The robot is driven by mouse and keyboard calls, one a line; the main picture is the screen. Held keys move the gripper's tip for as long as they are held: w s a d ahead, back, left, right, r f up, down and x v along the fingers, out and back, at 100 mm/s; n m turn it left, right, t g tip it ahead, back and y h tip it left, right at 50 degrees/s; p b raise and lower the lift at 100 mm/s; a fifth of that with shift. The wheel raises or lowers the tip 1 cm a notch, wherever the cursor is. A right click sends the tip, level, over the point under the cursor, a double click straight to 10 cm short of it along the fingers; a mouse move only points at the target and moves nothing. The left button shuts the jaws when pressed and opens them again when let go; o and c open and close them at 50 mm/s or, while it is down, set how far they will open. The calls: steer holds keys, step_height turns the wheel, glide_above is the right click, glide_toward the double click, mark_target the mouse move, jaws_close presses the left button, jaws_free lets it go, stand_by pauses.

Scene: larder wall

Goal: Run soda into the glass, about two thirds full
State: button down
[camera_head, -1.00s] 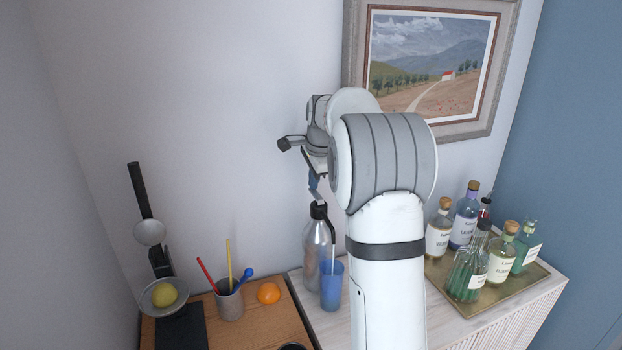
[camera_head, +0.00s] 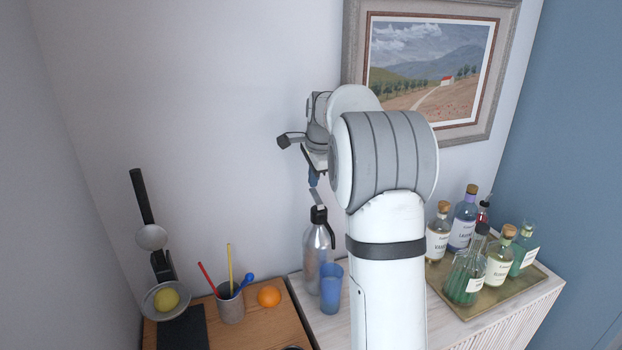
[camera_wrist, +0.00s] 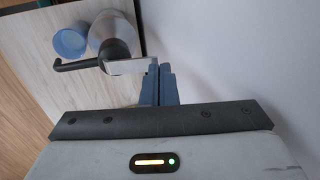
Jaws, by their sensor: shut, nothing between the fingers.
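The soda siphon (camera_head: 316,262) is a silvery metal bottle with a black head and spout, upright on the pale counter. The translucent blue glass (camera_head: 331,292) stands close beside it, below the spout; its fill level cannot be made out. My gripper (camera_head: 314,185) is shut and empty, just above the siphon's head by its light metal lever (camera_head: 318,199). In the wrist view, my closed fingertips (camera_wrist: 158,68) are at the end of the lever (camera_wrist: 130,66); I cannot tell whether they touch. The glass (camera_wrist: 69,38) and siphon (camera_wrist: 103,28) show at upper left there.
A brass tray (camera_head: 478,312) of several bottles stands at right. On the wooden board (camera_head: 268,325) at left are a cup of stirrers (camera_head: 230,305) and an orange (camera_head: 269,296). A lemon (camera_head: 166,299) sits in a press (camera_head: 152,237). The wall is close behind.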

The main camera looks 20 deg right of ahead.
mark_target(319, 202)
steer(key=v, duration=1.3)
steer(key=shift+r, duration=0.1)
steer(key=s+a+f+n+b, duration=0.1)
steer(key=s+a+f+n, duration=0.3)
steer(key=s, duration=0.3)
steer(key=s+a+f+n+b, duration=0.2)
steer(key=s+a+f+n, duration=0.1)
steer(key=s+a+n, duration=0.4)
steer(key=s+a+f+n, duration=0.2)
steer(key=s+f+n, duration=0.1)
steer(key=s+f, duration=0.4)
steer(key=s+a+f+n+b, duration=0.1)
steer(key=s+f+n, duration=0.3)
steer(key=s, duration=0.7)
step_height(319, 202, down, 3)
steer(key=shift+s+a+r+b, duration=0.2)
steer(key=shift+a+b, duration=0.1)
steer(key=shift+a, duration=0.1)
